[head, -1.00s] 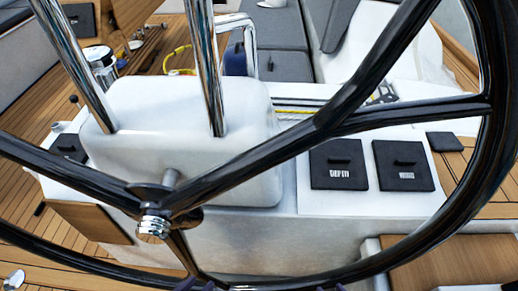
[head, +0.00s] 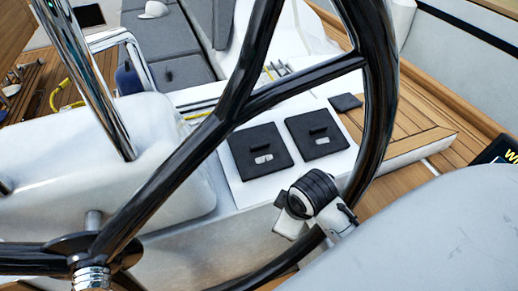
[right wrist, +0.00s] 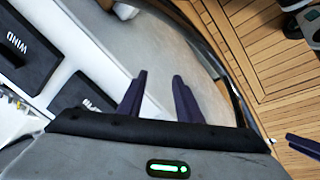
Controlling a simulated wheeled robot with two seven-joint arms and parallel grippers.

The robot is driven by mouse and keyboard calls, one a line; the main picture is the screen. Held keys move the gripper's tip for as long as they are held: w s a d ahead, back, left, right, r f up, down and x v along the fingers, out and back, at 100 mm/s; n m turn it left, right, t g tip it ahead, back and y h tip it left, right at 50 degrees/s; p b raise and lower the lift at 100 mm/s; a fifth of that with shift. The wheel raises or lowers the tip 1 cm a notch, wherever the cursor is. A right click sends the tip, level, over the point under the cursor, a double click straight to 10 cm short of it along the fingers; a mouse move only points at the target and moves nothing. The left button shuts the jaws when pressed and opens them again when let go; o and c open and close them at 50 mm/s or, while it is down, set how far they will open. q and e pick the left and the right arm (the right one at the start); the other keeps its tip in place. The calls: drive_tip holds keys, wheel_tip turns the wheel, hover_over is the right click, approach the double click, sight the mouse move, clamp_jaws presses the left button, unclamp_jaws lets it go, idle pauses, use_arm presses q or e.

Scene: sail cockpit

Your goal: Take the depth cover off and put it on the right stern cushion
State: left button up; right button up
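The depth cover (head: 260,152) is a square black cover with a raised tab and a pale label, lying on the white console beyond the steering wheel. In the right wrist view the depth cover (right wrist: 88,98) is partly hidden behind my gripper body. My right gripper (right wrist: 158,90) is open and empty, its two dark purple fingers apart beside the console's white face. I cannot pick out its fingers in the head view. One purple fingertip at the right edge of the right wrist view may be my left gripper (right wrist: 305,147). The right stern cushion is not identifiable.
The wind cover (head: 317,135) lies right of the depth cover; it also shows in the right wrist view (right wrist: 25,48). A smaller black square (head: 346,102) lies beyond. The black steering wheel (head: 372,110) crosses in front of the console. Teak decking (head: 400,120) is at right.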

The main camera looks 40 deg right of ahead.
drive_tip(key=w+d+r+n, duration=0.4)
drive_tip(key=w+d, duration=0.2)
drive_tip(key=w, duration=0.6)
drive_tip(key=n, duration=0.6)
approach(260, 145)
drive_tip(key=f, duration=0.1)
drive_tip(key=w+d+f, duration=0.1)
drive_tip(key=shift+w+f+g+y, duration=0.1)
drive_tip(key=shift+f+g+y, duration=0.2)
drive_tip(key=shift+f+g, duration=0.1)
drive_tip(key=shift+x, duration=2.85)
drive_tip(key=shift+w+a, duration=0.1)
drive_tip(key=shift+a, duration=0.05)
drive_tip(key=shift+r, duration=0.1)
clamp_jaws()
